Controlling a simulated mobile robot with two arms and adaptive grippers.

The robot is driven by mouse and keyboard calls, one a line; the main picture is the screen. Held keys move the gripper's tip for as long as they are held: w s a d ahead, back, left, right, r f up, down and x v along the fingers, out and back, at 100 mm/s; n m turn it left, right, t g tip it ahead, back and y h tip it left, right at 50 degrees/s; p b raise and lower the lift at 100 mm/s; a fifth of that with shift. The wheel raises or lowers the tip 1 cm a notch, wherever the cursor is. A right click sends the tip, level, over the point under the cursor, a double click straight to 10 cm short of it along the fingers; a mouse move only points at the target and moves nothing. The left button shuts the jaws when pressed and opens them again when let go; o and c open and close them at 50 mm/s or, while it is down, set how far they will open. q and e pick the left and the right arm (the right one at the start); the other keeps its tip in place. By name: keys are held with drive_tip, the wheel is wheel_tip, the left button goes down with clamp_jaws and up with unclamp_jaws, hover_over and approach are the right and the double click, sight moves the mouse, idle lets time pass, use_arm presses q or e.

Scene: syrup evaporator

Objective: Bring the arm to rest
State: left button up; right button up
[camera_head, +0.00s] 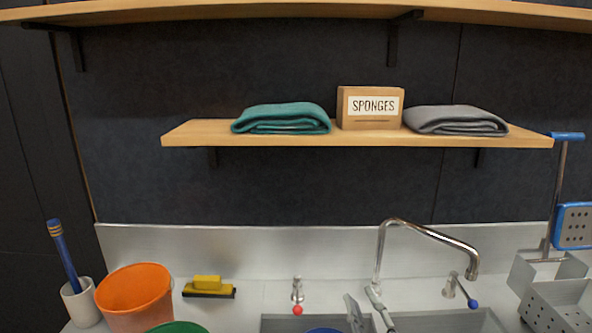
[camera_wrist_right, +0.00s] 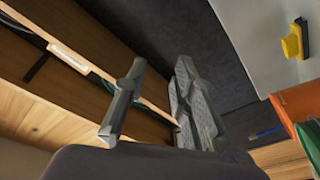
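My right gripper (camera_wrist_right: 159,66) shows in the wrist view with its two grey fingers apart and nothing between them. In the head view only a small grey part, which looks like my right gripper (camera_head: 355,313), shows at the bottom edge in front of the sink (camera_head: 430,321). The rest of the right arm is below the frame. My left gripper is in neither view.
A shelf (camera_head: 200,133) holds a teal towel (camera_head: 282,119), a sponges box (camera_head: 370,108) and a grey towel (camera_head: 456,120). Below stand an orange bucket (camera_head: 135,298), a yellow brush (camera_head: 208,286), a curved faucet (camera_head: 430,233) and a perforated basket (camera_head: 560,306).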

drive_tip(key=s+d+f+m+g+h, duration=0.25)
drive_tip(key=s+d+f+g, duration=0.2)
drive_tip(key=f, duration=0.35)
drive_tip(key=s+d+f+m+g+h, duration=0.2)
drive_tip(key=s+d+f+m+g, duration=0.1)
drive_tip(key=s+f, duration=0.35)
drive_tip(key=s+f+m+g+y, duration=0.1)
drive_tip(key=s+f+g, duration=0.35)
drive_tip(key=s, duration=0.45)
drive_tip(key=s+f+m+g, duration=0.1)
drive_tip(key=s+f+g, duration=0.35)
drive_tip(key=s, duration=0.35)
wheel_tip(320, 180, down, 38)
drive_tip(key=s+b, duration=0.2)
drive_tip(key=b, duration=0.9)
drive_tip(key=s+d+f+g+b, duration=0.1)
drive_tip(key=s+f+b, duration=0.3)
drive_tip(key=s+f, duration=0.4)
drive_tip(key=s+d+f+g+b, duration=0.1)
drive_tip(key=s+f+b, duration=0.3)
drive_tip(key=s+f, duration=0.4)
wheel_tip(320, 180, down, 8)
drive_tip(key=shift+s+d+r+n, duration=0.1)
drive_tip(key=shift+s+d+n, duration=0.25)
drive_tip(key=shift+d, duration=0.2)
